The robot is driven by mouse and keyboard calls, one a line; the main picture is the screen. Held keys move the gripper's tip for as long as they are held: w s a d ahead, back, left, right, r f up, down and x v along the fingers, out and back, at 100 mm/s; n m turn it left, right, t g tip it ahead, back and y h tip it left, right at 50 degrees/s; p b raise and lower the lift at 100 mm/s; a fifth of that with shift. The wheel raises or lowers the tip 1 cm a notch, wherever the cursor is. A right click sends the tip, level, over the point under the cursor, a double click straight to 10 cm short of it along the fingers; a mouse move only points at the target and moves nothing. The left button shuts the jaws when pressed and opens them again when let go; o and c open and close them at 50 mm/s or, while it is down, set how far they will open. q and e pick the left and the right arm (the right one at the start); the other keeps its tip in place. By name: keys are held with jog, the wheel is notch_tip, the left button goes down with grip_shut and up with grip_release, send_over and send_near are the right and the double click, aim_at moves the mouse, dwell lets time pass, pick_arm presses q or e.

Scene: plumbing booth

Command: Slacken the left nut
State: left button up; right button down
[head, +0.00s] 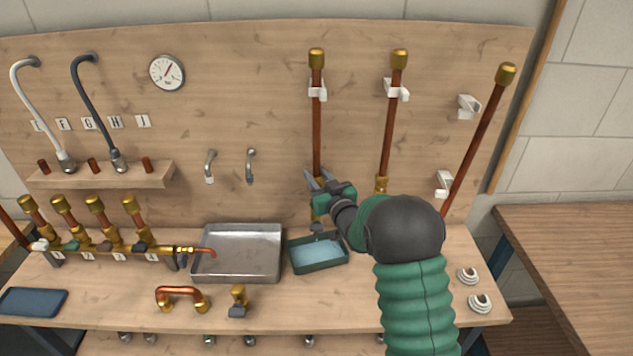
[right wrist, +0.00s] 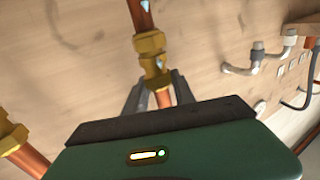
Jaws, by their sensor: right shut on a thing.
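The left copper pipe (head: 317,130) stands upright on the wooden back panel, with a brass cap on top. The fingers also show in the right wrist view (right wrist: 159,90). In the head view the gripper hides most of the nut. My left gripper is in neither view.
A second pipe (head: 388,130) with a brass nut (head: 381,184) stands close to the right, and a third pipe (head: 480,140) leans farther right. A shallow tub of water (head: 317,266) and a metal tray (head: 203,270) stand below.

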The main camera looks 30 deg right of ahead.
jog(key=n+y, duration=0.1)
jog(key=y, duration=0.2)
jog(key=shift+d+n, duration=0.1)
jog(key=shift+n, duration=0.3)
jog(key=n+y+p, duration=0.2)
jog(key=n+y, duration=0.1)
jog(key=y, duration=0.2)
jog(key=shift+w+g, duration=0.1)
jog(key=shift+g, duration=0.2)
jog(key=shift+f+n+g+y+p, duration=0.15)
jog(key=shift+n+g+y, duration=0.25)
jog(key=shift+n+y, duration=0.4)
jog(key=shift+r+n+g+y+p, duration=0.1)
jog(key=shift+n+g+y+p, duration=0.25)
jog(key=shift+y, duration=0.65)
jog(key=shift+n, duration=0.35)
jog(key=c, duration=1.1)
grip_release()
jog(key=shift+o, duration=0.3)
